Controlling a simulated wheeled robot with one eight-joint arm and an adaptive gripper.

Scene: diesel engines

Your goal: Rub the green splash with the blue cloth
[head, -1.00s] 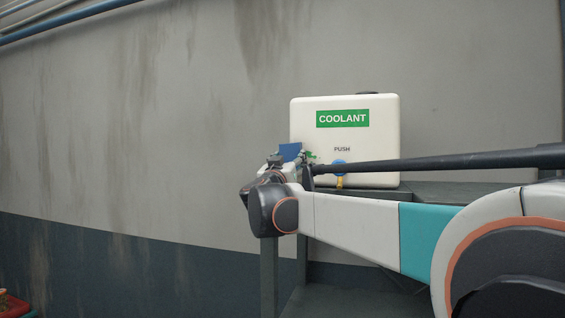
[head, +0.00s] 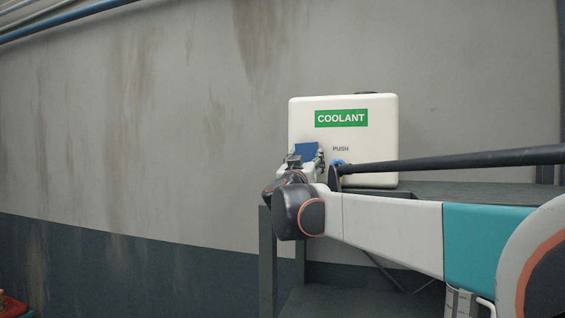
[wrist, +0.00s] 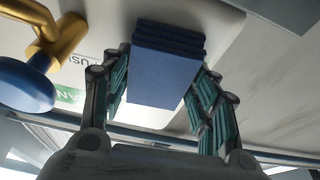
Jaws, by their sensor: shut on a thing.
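The folded blue cloth (head: 306,150) is in my gripper (head: 306,158), in front of the lower left of the white coolant tank (head: 372,145). In the wrist view the blue cloth (wrist: 160,75) sits between the two jointed fingers of my gripper (wrist: 163,60), which is shut on it. The cloth's far edge is against or close to the tank's pale face; I cannot tell if they touch. I cannot make out the green splash in either current view; the cloth and gripper cover part of the tank's front.
A brass tap (wrist: 60,38) with a blue push knob (wrist: 28,86) sticks out left of my fingers in the wrist view. The tank stands on a dark metal stand (head: 440,190) before a stained grey wall (head: 150,130). Free room lies left of my gripper.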

